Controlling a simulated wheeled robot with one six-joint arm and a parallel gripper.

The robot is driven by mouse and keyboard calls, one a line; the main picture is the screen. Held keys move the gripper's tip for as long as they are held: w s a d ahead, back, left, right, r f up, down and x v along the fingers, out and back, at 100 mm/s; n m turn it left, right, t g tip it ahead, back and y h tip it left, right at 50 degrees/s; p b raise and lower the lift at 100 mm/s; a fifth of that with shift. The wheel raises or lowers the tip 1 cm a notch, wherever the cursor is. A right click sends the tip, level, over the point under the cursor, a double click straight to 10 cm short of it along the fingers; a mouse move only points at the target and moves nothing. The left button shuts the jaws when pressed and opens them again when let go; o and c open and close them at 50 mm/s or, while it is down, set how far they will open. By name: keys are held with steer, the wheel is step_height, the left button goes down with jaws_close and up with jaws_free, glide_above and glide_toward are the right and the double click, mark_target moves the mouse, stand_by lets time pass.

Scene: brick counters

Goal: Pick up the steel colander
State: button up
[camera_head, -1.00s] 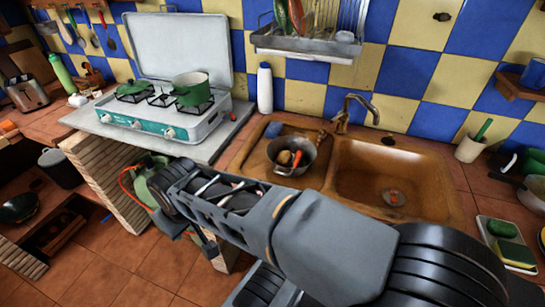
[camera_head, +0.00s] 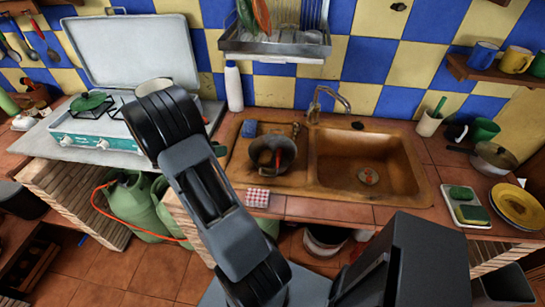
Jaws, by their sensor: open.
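The camp stove (camera_head: 98,137) is at left, partly behind my arm. A white bottle (camera_head: 234,88) stands behind the sink. A checked cloth or box (camera_head: 257,197) lies at the front edge. A tray with sponges (camera_head: 467,207), yellow plates (camera_head: 517,206) and a pan (camera_head: 493,158) crowd the right.

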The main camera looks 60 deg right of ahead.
steer(key=n+p, duration=0.1)
steer(key=p, duration=0.1)
glide_toward(252, 144)
steer(key=s+d, duration=0.1)
steer(key=d, duration=0.2)
steer(key=shift+p+x, duration=0.7)
steer(key=shift+x, duration=2.75)
steer(key=shift+s+a+f, duration=0.15)
steer(key=shift+a+f, duration=0.05)
jaws_close()
